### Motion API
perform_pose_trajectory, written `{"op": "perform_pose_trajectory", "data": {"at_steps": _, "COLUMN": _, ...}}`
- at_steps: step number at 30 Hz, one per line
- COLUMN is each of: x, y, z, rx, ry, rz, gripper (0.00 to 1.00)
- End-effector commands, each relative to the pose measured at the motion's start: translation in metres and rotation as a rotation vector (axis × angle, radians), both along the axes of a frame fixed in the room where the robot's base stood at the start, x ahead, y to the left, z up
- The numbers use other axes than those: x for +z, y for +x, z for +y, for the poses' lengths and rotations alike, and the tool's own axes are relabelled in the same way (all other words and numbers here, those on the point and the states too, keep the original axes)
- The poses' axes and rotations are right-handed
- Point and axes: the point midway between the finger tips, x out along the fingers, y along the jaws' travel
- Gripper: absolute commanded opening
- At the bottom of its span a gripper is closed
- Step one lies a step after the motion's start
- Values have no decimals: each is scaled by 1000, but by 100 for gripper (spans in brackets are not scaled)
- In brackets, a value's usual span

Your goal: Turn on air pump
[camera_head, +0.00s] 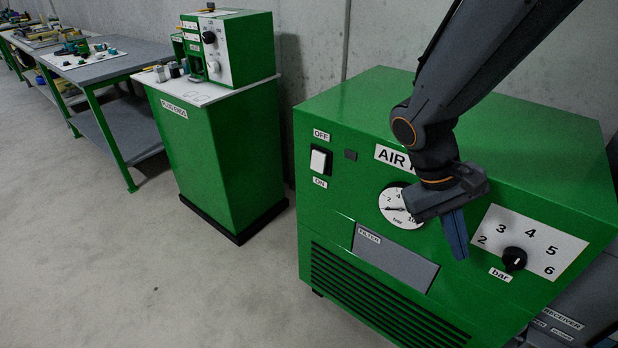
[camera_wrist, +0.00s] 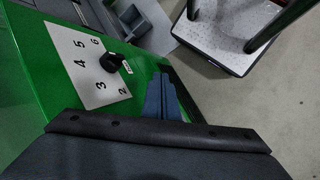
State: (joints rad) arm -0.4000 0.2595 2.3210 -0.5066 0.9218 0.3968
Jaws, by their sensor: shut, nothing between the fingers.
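The air pump (camera_head: 470,140) is a large green box at the right of the head view. Its front carries a white rocker switch (camera_head: 320,161) with OFF above and ON below, and a small dark indicator (camera_head: 350,155) beside it. A round bar gauge (camera_head: 397,207) sits mid-panel, partly hidden by my arm. A black pressure knob (camera_head: 514,259) sits on a white numbered dial (camera_head: 548,243); the knob also shows in the wrist view (camera_wrist: 110,62). My gripper (camera_head: 457,238) is shut and empty, pointing down in front of the panel between gauge and knob, right of the switch.
A grey filter panel (camera_head: 395,257) and a dark vent grille (camera_head: 385,300) are low on the pump's front. A green cabinet (camera_head: 215,150) with a machine (camera_head: 228,48) on top stands to the left, with workbenches (camera_head: 115,60) beyond. The floor in front is clear.

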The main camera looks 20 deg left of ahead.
Motion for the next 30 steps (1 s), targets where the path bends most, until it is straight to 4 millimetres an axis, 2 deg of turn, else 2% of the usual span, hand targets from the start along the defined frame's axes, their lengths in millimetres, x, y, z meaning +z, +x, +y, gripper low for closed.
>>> {"op": "perform_pose_trajectory", "data": {"at_steps": 1, "x": -8, "y": 11, "z": 16, "rx": 72, "ry": -63, "rz": -4, "gripper": 0}}
{"op": "perform_pose_trajectory", "data": {"at_steps": 5, "x": -15, "y": 41, "z": 58, "rx": 234, "ry": -233, "rz": -68, "gripper": 0}}
{"op": "perform_pose_trajectory", "data": {"at_steps": 8, "x": -18, "y": 63, "z": 101, "rx": 363, "ry": -351, "rz": -159, "gripper": 0}}
{"op": "perform_pose_trajectory", "data": {"at_steps": 11, "x": -21, "y": 80, "z": 154, "rx": 490, "ry": -452, "rz": -281, "gripper": 0}}
{"op": "perform_pose_trajectory", "data": {"at_steps": 12, "x": -21, "y": 85, "z": 178, "rx": 542, "ry": -485, "rz": -338, "gripper": 0}}
{"op": "perform_pose_trajectory", "data": {"at_steps": 15, "x": -23, "y": 89, "z": 240, "rx": 662, "ry": -548, "rz": -492, "gripper": 0}}
{"op": "perform_pose_trajectory", "data": {"at_steps": 18, "x": -23, "y": 83, "z": 298, "rx": 762, "ry": -578, "rz": -640, "gripper": 0}}
{"op": "perform_pose_trajectory", "data": {"at_steps": 21, "x": -23, "y": 72, "z": 343, "rx": 835, "ry": -584, "rz": -761, "gripper": 0}}
{"op": "perform_pose_trajectory", "data": {"at_steps": 24, "x": -22, "y": 63, "z": 373, "rx": 881, "ry": -582, "rz": -842, "gripper": 0}}
{"op": "perform_pose_trajectory", "data": {"at_steps": 27, "x": -22, "y": 57, "z": 387, "rx": 901, "ry": -577, "rz": -883, "gripper": 0}}
{"op": "perform_pose_trajectory", "data": {"at_steps": 30, "x": -21, "y": 56, "z": 390, "rx": 906, "ry": -576, "rz": -894, "gripper": 0}}
